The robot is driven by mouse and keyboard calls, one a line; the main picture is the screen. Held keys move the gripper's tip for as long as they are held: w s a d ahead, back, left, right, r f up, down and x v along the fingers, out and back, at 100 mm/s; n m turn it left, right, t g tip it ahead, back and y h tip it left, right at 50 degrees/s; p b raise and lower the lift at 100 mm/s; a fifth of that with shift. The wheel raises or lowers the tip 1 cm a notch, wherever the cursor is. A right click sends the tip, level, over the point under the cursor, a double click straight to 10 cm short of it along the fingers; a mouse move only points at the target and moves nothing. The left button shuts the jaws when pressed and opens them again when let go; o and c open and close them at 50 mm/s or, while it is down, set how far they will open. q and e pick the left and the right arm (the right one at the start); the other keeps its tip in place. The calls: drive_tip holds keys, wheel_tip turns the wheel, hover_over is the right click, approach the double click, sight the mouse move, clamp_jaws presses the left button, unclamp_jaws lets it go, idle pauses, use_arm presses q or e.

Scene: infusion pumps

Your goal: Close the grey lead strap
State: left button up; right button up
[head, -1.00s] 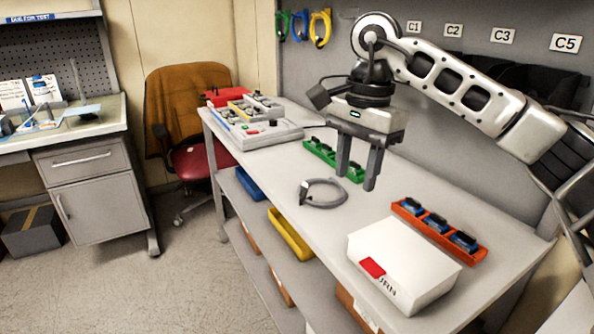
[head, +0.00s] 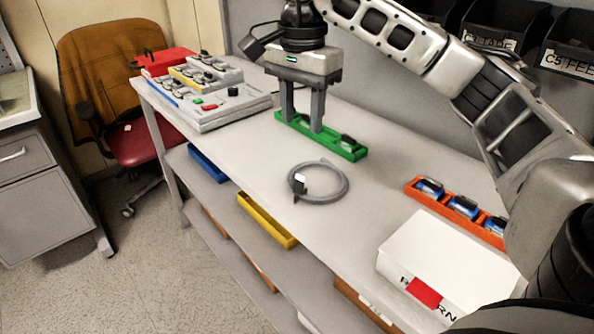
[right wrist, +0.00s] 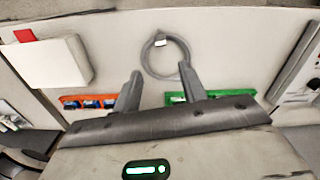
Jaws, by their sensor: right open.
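The grey lead strap (head: 343,186) lies as a loop on the grey table, with a small white tag or clasp at its left side. Whether its ends are joined is too small to tell. It also shows in the right wrist view (right wrist: 146,58), beyond the fingertips. My right gripper (head: 302,124) is open and empty, pointing down over the green tray, behind the strap and apart from it. Its two fingers also show in the right wrist view (right wrist: 160,74). My left gripper is not in view.
A green tray (head: 345,148) is under my right gripper. An orange tray (head: 425,199) with blue items and a white box (head: 440,255) stand at the right. A grey panel device (head: 225,110) stands at the far left. The table around the strap is clear.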

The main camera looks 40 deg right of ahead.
sight(300, 177)
wheel_tip(300, 177, down, 12)
drive_tip(key=shift+f, duration=0.2)
clamp_jaws()
